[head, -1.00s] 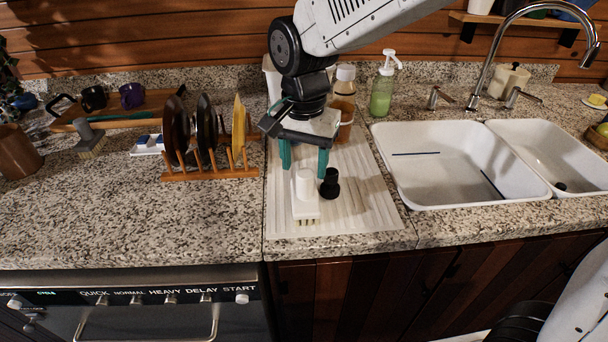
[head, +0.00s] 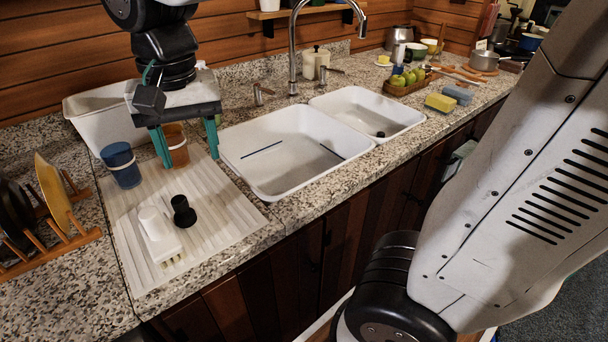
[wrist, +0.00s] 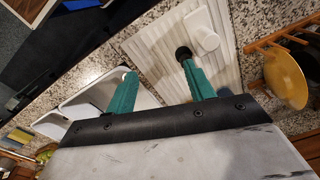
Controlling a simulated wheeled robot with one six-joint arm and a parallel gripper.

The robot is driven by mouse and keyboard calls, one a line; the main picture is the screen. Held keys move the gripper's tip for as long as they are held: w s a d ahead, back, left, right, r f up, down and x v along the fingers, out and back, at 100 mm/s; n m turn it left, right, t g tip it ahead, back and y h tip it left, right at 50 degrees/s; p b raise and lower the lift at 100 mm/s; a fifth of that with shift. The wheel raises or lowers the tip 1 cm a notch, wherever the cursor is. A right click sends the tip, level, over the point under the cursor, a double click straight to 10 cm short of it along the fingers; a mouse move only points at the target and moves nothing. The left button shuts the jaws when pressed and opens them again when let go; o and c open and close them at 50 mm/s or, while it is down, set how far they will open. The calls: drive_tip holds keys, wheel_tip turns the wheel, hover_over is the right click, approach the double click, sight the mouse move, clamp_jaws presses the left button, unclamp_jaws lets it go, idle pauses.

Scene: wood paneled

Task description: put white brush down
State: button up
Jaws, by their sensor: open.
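The white brush (head: 158,234) rests on the ribbed white drain mat (head: 215,215), left of the sink, with its bristles toward the front edge. It also shows in the wrist view (wrist: 203,30). A small black object (head: 183,211) stands on the mat just right of the brush; in the wrist view it is partly behind a finger. My gripper (head: 187,152) is open and empty. It is above the back of the mat, apart from the brush, with its teal fingers spread. In the wrist view the fingers (wrist: 158,85) have nothing between them.
A blue cup (head: 121,165) and an orange-brown cup (head: 176,145) stand at the back of the mat by my fingers. A white bin (head: 100,112) is behind. A plate rack (head: 62,240) is at left. The double sink (head: 290,160) with its faucet is at right.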

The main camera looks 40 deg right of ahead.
drive_tip(key=s+d+f+n, duration=0.3)
drive_tip(key=s+d, duration=0.9)
drive_tip(key=s, duration=0.2)
drive_tip(key=shift+s+f+n+t, duration=0.15)
drive_tip(key=shift+f+n+t, duration=0.25)
drive_tip(key=shift+o, duration=0.5)
drive_tip(key=shift+a, duration=0.1)
